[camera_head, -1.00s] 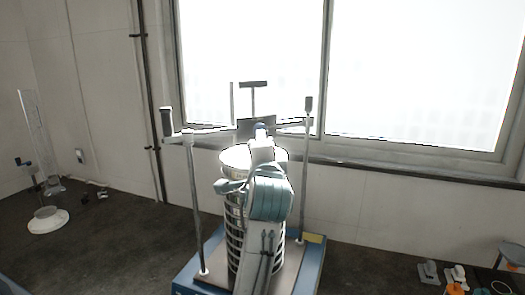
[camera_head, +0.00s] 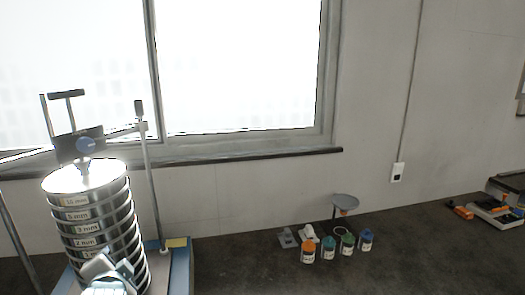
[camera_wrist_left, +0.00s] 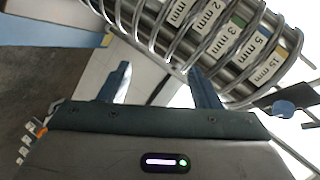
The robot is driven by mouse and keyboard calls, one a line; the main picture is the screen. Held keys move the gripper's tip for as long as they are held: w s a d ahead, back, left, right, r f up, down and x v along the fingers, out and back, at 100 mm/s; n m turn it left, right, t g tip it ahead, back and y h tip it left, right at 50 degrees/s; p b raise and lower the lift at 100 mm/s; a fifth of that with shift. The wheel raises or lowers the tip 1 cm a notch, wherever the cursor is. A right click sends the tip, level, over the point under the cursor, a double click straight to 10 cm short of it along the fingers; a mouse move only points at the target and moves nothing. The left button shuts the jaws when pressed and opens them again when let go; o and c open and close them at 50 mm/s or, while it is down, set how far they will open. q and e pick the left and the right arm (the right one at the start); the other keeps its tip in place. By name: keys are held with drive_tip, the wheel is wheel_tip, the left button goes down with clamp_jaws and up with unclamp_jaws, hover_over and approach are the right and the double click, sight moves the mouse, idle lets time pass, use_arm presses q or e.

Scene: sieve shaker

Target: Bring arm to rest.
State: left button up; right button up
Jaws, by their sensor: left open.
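The sieve stack (camera_head: 100,222) stands upright on the blue shaker base (camera_head: 180,262) at the left of the head view, with labels such as 5 mm, 3 mm and 2 mm. Part of my left arm or gripper shows at the bottom left, in front of the lower sieves. In the left wrist view my left gripper (camera_wrist_left: 161,85) is open with nothing between its fingers. The sieve stack (camera_wrist_left: 225,35) lies beyond the fingertips; I cannot tell whether they touch it. My right gripper is not in view.
A clamp bar with a blue knob (camera_head: 85,145) sits above the stack, beside an upright rod (camera_head: 147,190). Several small bottles, including an orange one (camera_head: 307,251), and a grey dish on a stand (camera_head: 345,201) are at the middle right. The dark bench is clear in front.

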use_arm(q)
drive_tip(key=s+d+f+n+g+h, duration=0.3)
drive_tip(key=s+f+g, duration=0.1)
drive_tip(key=s+f, duration=1.1)
drive_tip(key=s+d+f+n+g+h, duration=0.1)
drive_tip(key=s+d+f+n+g, duration=0.1)
drive_tip(key=s+f, duration=0.4)
drive_tip(key=s+d+f+n+g+h, duration=0.1)
drive_tip(key=s+d+f+n+g, duration=0.2)
drive_tip(key=s, duration=0.5)
drive_tip(key=a+f+m+g+b, duration=0.1)
drive_tip(key=a+f+b, duration=0.15)
drive_tip(key=f, duration=1.65)
drive_tip(key=a+f+b, duration=0.2)
drive_tip(key=f+b, duration=0.1)
drive_tip(key=f, duration=1.5)
drive_tip(key=s+f+b, duration=0.2)
drive_tip(key=s+f, duration=0.7)
drive_tip(key=f, duration=0.2)
drive_tip(key=s+a+f+g+b, duration=0.1)
drive_tip(key=s+f+b, duration=0.1)
drive_tip(key=s+f, duration=0.7)
wheel_tip(320, 180, down, 4)
drive_tip(key=shift+s+r+h, duration=0.25)
drive_tip(key=shift+h, duration=0.05)
